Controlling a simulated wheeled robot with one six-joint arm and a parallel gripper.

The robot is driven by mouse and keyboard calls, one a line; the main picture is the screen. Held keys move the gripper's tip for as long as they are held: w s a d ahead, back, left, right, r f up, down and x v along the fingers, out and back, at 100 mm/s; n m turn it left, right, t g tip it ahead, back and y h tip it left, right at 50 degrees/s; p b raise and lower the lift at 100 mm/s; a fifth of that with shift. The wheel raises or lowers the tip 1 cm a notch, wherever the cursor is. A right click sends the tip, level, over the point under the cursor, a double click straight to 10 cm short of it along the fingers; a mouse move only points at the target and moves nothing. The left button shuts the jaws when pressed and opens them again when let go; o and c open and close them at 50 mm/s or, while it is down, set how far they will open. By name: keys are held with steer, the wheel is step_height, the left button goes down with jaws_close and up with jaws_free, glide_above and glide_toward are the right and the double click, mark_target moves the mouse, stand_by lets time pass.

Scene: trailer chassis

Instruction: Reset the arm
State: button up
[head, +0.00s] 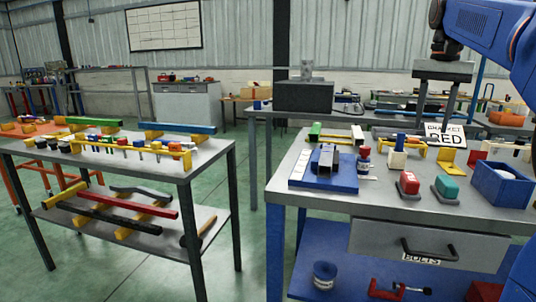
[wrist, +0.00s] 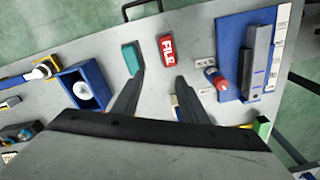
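My blue arm comes in from the upper right in the head view, and my gripper (head: 436,112) hangs from it, pointing down over the right workbench (head: 325,205). In the wrist view my gripper (wrist: 160,76) has its two dark fingers apart, with bare grey bench top between the tips. It is open and holds nothing. Past the fingertips in that view are a red block marked "FILE" (wrist: 166,50) and a teal block (wrist: 131,58). Both also show in the head view, the red one (head: 409,183) left of the teal one (head: 446,189).
A blue bin (head: 500,185) stands at the bench's right. A blue board with a grey metal part (head: 326,160) lies at its left. A second table (head: 208,158) with coloured bars stands left, across green floor.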

steer(key=s+a+f+n+t, duration=0.1)
steer(key=s+a+f, duration=0.3)
steer(key=s+f, duration=0.5)
steer(key=s+a+f+n+t, duration=0.1)
steer(key=s+a+f+n, duration=0.3)
steer(key=s+f, duration=0.5)
steer(key=s+a+f+n+t, duration=0.2)
steer(key=s+a+f, duration=0.3)
steer(key=s+f, duration=0.4)
step_height(320, 180, down, 6)
steer(key=shift+s+a+f+n, duration=0.15)
steer(key=shift+s+f+n, duration=0.1)
steer(key=shift+s+n, duration=0.1)
